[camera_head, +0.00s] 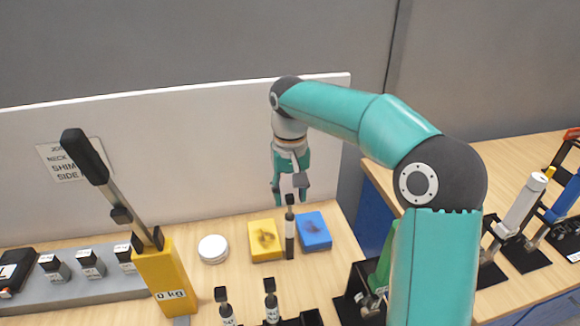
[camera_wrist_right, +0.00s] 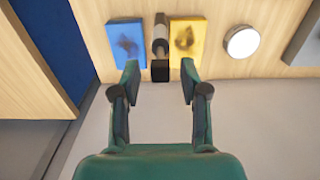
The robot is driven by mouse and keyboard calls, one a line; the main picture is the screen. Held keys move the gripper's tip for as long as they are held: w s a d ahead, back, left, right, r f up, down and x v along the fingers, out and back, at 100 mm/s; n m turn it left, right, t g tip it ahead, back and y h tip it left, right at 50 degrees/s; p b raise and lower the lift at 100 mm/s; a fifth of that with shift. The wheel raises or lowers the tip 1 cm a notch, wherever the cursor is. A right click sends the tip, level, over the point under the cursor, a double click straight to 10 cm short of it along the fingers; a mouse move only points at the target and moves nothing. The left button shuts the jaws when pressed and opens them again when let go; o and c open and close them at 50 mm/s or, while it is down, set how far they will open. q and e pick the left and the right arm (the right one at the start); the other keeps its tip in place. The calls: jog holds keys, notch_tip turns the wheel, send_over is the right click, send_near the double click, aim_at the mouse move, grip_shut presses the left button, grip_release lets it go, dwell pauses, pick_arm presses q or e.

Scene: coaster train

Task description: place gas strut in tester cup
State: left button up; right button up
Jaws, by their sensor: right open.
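A gas strut (camera_head: 290,234) with a black top end and a silver-and-black body stands upright between a yellow pad and a blue pad. My right gripper (camera_head: 290,198) is open around or just above its top end. In the right wrist view the strut (camera_wrist_right: 160,40) shows centred between the spread fingers (camera_wrist_right: 158,82), with a gap on each side. A yellow block marked "0 kg" (camera_head: 167,282), apparently the tester, stands at left with a tilted black-handled silver rod above it. I cannot make out its cup. My left gripper is out of view.
The yellow pad (camera_head: 265,240), blue pad (camera_head: 314,232) and a round white lid (camera_head: 213,249) lie near the strut. Two similar struts (camera_head: 271,303) (camera_head: 226,309) stand at the front. A white panel (camera_head: 200,150) rises behind. Clamps (camera_head: 520,212) stand on the right table.

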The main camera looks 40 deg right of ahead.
jog(key=shift+o, duration=0.2)
notch_tip(320, 180, up, 9)
jog(key=p, duration=0.1)
jog(key=shift+r, duration=0.2)
jog(key=shift+o, duration=0.7)
jog(key=shift+r, duration=0.3)
jog(key=m+h+b, duration=0.1)
jog(key=m+b, duration=0.2)
jog(key=m, duration=0.6)
send_over(290, 214)
jog(key=w, duration=0.1)
notch_tip(290, 214, down, 11)
jog(key=shift+r, duration=0.1)
jog(key=f, duration=0.5)
jog(key=shift+s+d+p, duration=0.3)
jog(key=shift+w+f, duration=0.1)
jog(key=shift+f, duration=0.3)
